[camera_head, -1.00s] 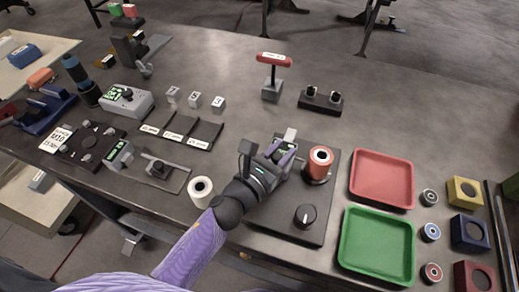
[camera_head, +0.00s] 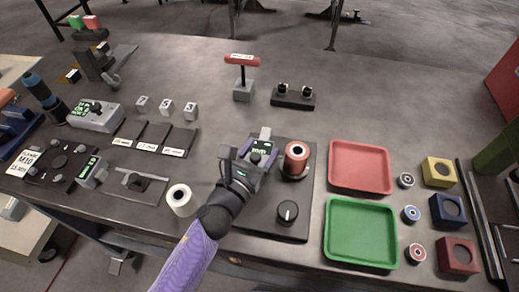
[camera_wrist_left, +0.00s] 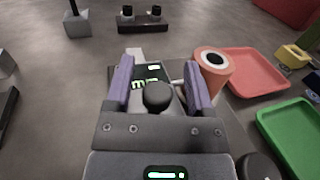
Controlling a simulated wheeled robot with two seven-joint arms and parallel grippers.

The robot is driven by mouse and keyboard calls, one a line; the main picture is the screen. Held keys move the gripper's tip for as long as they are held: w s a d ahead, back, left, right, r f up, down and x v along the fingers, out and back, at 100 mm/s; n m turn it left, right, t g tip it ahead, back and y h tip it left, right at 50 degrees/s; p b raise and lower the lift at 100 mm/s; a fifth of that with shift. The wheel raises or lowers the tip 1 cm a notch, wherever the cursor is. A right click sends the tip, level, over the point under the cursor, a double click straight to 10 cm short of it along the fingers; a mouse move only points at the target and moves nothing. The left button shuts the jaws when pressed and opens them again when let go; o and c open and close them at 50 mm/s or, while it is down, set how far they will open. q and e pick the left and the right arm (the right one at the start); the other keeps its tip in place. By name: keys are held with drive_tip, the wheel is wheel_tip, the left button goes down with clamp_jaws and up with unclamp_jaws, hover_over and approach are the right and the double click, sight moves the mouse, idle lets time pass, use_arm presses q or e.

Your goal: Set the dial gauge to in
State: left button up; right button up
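The dial gauge (camera_head: 261,147) stands on a dark base plate, its small screen lit with green characters. In the left wrist view the gauge's screen (camera_wrist_left: 147,84) appears to read "mm". A round black knob (camera_wrist_left: 157,95) sits in front of this screen, between my fingers. My left gripper (camera_head: 259,153) is over the gauge with its purple fingers apart. In the wrist view the left gripper (camera_wrist_left: 160,88) has one finger on each side of the gauge, with visible gaps beside the knob. The fingers hide part of the gauge. My right gripper is not in view.
A copper-coloured spool (camera_head: 297,157) stands close right of the gauge, and a black dial (camera_head: 288,211) sits nearer me on the base plate (camera_head: 262,219). Red (camera_head: 361,189) and green (camera_head: 328,232) trays lie to the right. A white roll (camera_head: 181,200) stands to the left.

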use_arm(q)
drive_tip(key=b+v, duration=0.1)
drive_tip(key=v, duration=0.9)
